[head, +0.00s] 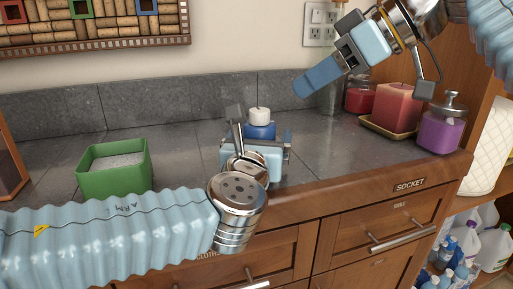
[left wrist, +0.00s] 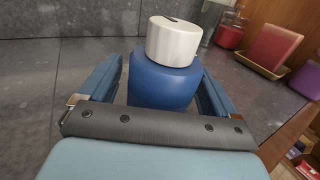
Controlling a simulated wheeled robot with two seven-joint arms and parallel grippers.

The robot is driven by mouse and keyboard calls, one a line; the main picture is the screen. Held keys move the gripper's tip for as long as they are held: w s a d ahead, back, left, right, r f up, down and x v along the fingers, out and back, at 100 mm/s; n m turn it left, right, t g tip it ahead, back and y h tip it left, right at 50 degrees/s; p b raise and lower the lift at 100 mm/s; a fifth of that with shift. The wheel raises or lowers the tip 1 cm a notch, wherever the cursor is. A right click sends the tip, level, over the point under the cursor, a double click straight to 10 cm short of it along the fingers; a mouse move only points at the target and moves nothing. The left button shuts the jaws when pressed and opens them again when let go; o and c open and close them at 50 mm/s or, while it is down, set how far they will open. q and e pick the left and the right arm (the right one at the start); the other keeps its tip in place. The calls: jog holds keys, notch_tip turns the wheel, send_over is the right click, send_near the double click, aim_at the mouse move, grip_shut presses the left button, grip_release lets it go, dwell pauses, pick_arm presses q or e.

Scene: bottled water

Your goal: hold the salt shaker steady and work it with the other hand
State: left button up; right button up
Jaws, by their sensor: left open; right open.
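The salt shaker, with a blue body and a white cap (head: 259,116), stands upright on the grey counter. In the left wrist view its blue body (left wrist: 163,86) is between the two fingers of my left gripper (left wrist: 157,72). My left gripper is open, with one finger on each side of the shaker; I cannot tell if either finger touches it. In the head view my left gripper (head: 262,143) hides the shaker's lower part. My right gripper (head: 304,87) is open and empty, raised above the counter, up and to the right of the shaker.
A green box (head: 115,180) of white grains sits at the left. A red candle (head: 396,105) on a tray, a red jar (head: 359,96) and a purple jar (head: 440,130) stand at the right. The wooden counter edge (head: 330,192) runs in front.

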pick_arm(q)
jog(key=shift+w, duration=0.3)
jog(key=c, duration=1.1)
jog(key=shift+c, duration=0.2)
jog(key=o, duration=0.4)
jog(key=shift+c, duration=1.2)
